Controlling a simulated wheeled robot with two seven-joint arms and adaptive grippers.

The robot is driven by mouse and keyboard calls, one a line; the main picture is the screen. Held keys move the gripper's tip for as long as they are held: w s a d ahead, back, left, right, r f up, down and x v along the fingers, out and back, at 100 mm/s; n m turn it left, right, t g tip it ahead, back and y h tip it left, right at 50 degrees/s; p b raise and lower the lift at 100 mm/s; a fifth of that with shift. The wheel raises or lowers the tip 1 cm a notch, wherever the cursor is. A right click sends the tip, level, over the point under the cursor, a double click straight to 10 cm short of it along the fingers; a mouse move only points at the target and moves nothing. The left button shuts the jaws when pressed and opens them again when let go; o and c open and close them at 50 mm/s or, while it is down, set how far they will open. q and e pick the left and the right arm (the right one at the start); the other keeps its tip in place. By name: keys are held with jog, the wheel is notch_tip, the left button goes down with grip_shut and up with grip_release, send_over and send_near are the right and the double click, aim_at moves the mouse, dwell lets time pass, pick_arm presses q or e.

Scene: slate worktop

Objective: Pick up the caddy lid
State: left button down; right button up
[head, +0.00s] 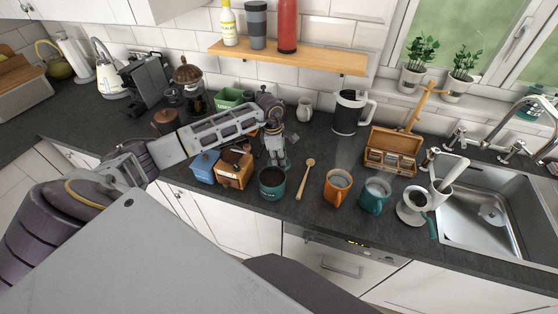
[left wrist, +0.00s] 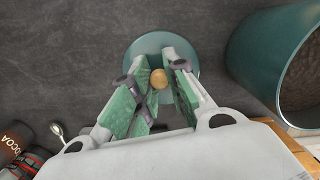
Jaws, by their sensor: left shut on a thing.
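The caddy lid (left wrist: 185,51) is a round teal disc with a small wooden knob (left wrist: 159,79), seen from above in the left wrist view. My left gripper (left wrist: 160,82) is shut on the knob, with its green pads on either side. In the head view my left gripper (head: 275,157) points down over the worktop, and a sliver of the teal lid (head: 287,164) shows beside it. I cannot tell whether the lid touches the worktop. The open teal caddy (head: 271,186), with dark brown contents, stands just in front; it also shows in the left wrist view (left wrist: 262,62). My right gripper is not in view.
A blue box (head: 204,168) and a wooden box (head: 234,172) stand left of the caddy. A wooden spoon (head: 305,180), an orange mug (head: 337,187) and a teal mug (head: 374,196) are to its right. The worktop behind the spoon is clear.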

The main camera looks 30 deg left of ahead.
pick_arm(q)
jog(key=shift+s+f, duration=0.35)
jog(key=shift+f, duration=0.05)
jog(key=r, duration=0.3)
jog(key=r+b, duration=0.1)
jog(key=r, duration=0.2)
jog(key=r+b, duration=0.1)
jog(key=r, duration=0.3)
jog(key=shift+w+r, duration=0.1)
jog(key=shift+w, duration=0.15)
jog(key=shift+r, duration=0.1)
